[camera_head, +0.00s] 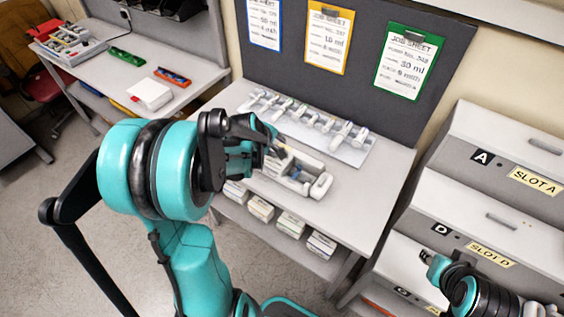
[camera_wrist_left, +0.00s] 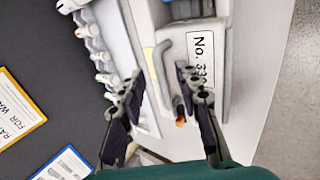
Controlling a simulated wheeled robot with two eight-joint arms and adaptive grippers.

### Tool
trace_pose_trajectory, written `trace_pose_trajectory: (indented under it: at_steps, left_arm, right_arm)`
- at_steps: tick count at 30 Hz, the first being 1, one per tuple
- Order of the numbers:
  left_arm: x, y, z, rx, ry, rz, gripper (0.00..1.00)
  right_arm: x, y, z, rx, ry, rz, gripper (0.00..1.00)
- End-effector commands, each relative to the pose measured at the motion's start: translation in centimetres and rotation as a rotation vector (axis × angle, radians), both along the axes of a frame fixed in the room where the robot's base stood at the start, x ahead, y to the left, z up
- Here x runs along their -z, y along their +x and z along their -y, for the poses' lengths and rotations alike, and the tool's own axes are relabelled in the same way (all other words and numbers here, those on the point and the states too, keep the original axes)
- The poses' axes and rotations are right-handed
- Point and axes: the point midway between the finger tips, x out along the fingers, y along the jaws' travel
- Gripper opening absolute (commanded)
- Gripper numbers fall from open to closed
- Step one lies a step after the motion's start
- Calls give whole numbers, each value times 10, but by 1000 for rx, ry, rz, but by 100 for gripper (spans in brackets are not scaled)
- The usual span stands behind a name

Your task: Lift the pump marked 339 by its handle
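The pump (camera_head: 287,168) is a pale device on the grey bench, partly hidden behind my left gripper in the head view. In the left wrist view the pump (camera_wrist_left: 208,92) shows a white label (camera_wrist_left: 203,52) reading "No. 33" with a last digit that is hard to read. A pale tan bar, which looks like its handle (camera_wrist_left: 152,58), runs along its side. My left gripper (camera_head: 264,142) is over the pump. In the left wrist view its fingers (camera_wrist_left: 159,82) are apart, with the bar between them in the picture; contact cannot be told. My right gripper (camera_head: 433,266) is far right, small in view.
Several syringes lie in a white rack (camera_head: 352,155) behind the pump. Job sheets (camera_head: 408,62) hang on the dark panel. Boxes (camera_head: 291,224) sit on the shelf below. A slotted cabinet (camera_head: 520,227) stands right. The bench front right of the pump is clear.

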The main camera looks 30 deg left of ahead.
Motion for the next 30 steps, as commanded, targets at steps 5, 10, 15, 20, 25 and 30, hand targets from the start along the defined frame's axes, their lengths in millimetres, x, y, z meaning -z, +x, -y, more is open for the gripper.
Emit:
trace_pose_trajectory:
  at_steps: [5,10,15,20,25,30]
  left_arm:
    - [12,7,0,0,0,0,33]
    - [11,7,0,0,0,0,33]
    - [11,7,0,0,0,0,0]
    - [11,7,0,-1,1,0,0]
    - [11,8,0,-1,1,1,0]
    - [8,8,0,-1,1,1,0]
  right_arm:
    - [5,0,0,0,0,0,30]
    - [4,0,0,0,0,0,30]
    - [4,0,0,0,0,0,30]
    - [4,0,0,0,0,0,30]
    - [4,0,0,0,0,0,30]
    - [3,0,0,0,0,0,30]
